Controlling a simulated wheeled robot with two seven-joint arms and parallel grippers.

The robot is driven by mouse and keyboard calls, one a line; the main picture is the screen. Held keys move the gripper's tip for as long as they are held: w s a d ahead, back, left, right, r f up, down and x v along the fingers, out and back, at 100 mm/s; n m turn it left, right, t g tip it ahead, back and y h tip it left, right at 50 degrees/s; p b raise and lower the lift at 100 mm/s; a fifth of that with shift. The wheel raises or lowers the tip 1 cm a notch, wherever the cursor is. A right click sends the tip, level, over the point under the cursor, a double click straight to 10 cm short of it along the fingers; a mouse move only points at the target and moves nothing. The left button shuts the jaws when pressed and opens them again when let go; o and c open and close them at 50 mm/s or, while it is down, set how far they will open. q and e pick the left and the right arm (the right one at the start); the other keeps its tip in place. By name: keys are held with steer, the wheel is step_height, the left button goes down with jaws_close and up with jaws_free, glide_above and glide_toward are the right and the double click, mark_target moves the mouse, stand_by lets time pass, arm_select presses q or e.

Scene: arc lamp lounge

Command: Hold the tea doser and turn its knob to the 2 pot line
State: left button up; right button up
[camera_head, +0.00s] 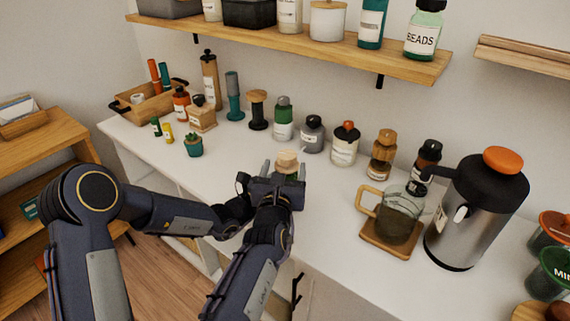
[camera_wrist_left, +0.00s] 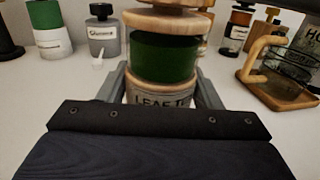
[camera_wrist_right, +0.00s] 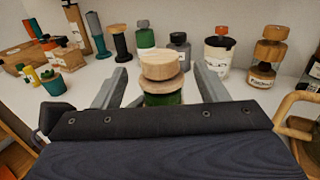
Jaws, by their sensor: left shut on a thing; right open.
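The tea doser is a green jar with a pale wooden knob (camera_head: 287,161) on top. In the left wrist view its green body (camera_wrist_left: 163,58) sits above a wooden band and a partly hidden "LEAF T" label (camera_wrist_left: 160,96). My left gripper (camera_wrist_left: 160,88) is shut on its lower body; in the head view it is mostly hidden behind my right gripper. My right gripper (camera_head: 286,178) is open at the doser's top. In the right wrist view its fingers stand on either side of the knob (camera_wrist_right: 160,65), with gaps. The knob's setting and the 2 pot line cannot be read.
A glass pot (camera_head: 399,215) on a wooden coaster and a steel flask (camera_head: 475,210) stand to the right. Several jars, including a grey one (camera_head: 311,135), line the counter's back. A small plant (camera_head: 194,146) stands left. White counter (camera_head: 335,220) is clear right of the doser.

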mark_target(281, 152)
steer(key=shift+w, duration=0.1)
steer(key=shift+w+r+y, duration=0.25)
steer(key=shift+r+y, duration=0.05)
steer(key=w+r+n+y, duration=0.1)
steer(key=w+a+r+n+t+y, duration=0.1)
steer(key=w+r+y, duration=0.1)
steer(key=w+r+n+t+y, duration=0.1)
steer(key=y, duration=0.1)
steer(key=shift+w+a+r+n, duration=0.2)
steer(key=shift+w+a+n, duration=0.1)
steer(key=shift+n, duration=0.1)
step_height(281, 152, up, 4)
steer(key=w+a+n+g+y, duration=0.1)
steer(key=n+y, duration=0.3)
steer(key=y, duration=0.4)
steer(key=d+f+n+g+y, duration=0.1)
steer(key=g, duration=0.1)
steer(key=d+f+n+g+y, duration=0.1)
steer(key=n+g+y, duration=0.1)
steer(key=d+f+n+g+y, duration=0.1)
steer(key=f+g, duration=0.1)
steer(key=shift+d+n+y, duration=0.1)
steer(key=shift+n+y, duration=0.3)
steer(key=s+d+f+n+g, duration=0.2)
steer(key=s+d+f+g, duration=0.1)
steer(key=d+f+g, duration=0.2)
steer(key=shift+y, duration=0.3)
steer(key=x, duration=0.7)
steer(key=shift+w+f, duration=0.1)
steer(key=shift+w, duration=0.05)
